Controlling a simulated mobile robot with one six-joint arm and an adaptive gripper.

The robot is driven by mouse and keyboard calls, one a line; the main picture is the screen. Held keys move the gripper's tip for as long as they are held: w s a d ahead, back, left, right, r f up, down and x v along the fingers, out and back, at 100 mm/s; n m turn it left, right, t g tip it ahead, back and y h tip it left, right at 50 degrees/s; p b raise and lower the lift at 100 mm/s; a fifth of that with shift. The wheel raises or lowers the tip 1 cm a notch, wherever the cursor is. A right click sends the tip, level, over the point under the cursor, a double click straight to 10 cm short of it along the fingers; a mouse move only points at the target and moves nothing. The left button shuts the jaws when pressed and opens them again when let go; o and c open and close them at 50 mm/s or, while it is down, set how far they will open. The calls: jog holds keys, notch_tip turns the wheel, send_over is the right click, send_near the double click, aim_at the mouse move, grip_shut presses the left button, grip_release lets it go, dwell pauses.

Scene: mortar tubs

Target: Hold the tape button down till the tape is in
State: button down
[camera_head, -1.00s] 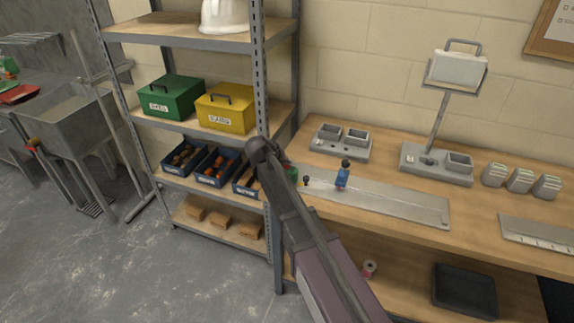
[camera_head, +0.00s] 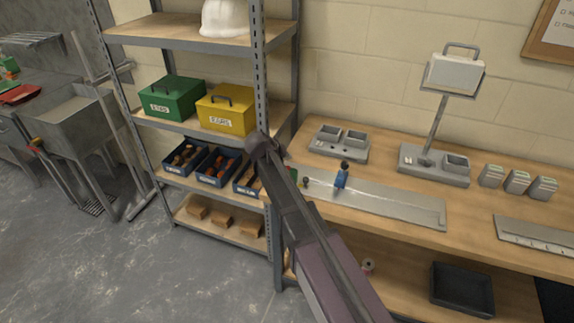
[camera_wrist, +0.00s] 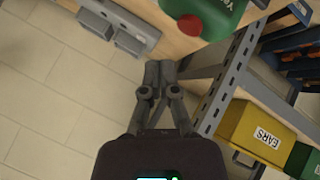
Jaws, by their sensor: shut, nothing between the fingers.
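I cannot pick out a tape or its button for sure. A long grey plate (camera_head: 400,206) lies on the bench, with a small upright blue thing with a dark top (camera_head: 342,176) on its left part. A green container with a red cap (camera_wrist: 205,20) shows at the top of the wrist view, mostly hidden behind my arm in the head view. My gripper (camera_wrist: 160,66) is shut and empty, in front of the wall and close to the bench's edge in the wrist view. My arm hides it in the head view.
A shelf rack with a yellow box (camera_head: 227,110), a green box (camera_head: 171,97) and blue bins stands left of the bench. A grey two-cup tray (camera_head: 339,143), a stand with a white case (camera_head: 456,72) and a ruled plate (camera_head: 540,234) are on the bench. A black tray (camera_head: 461,290) sits below.

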jog(key=shift+r+p, duration=1.25)
jog(key=shift+r, duration=0.25)
jog(key=shift+d, duration=0.1)
jog(key=s+d+f+m+g+y, duration=0.1)
jog(key=s+d+f+g+y, duration=0.1)
jog(key=s+d, duration=0.9)
jog(key=s+d+f+m+g+y, duration=0.1)
jog(key=s+d+f+g+y, duration=0.2)
jog(key=s+d, duration=0.8)
jog(key=s+g, duration=0.2)
jog(key=s, duration=0.2)
jog(key=shift+d+f, duration=0.3)
jog(key=shift+f, duration=0.05)
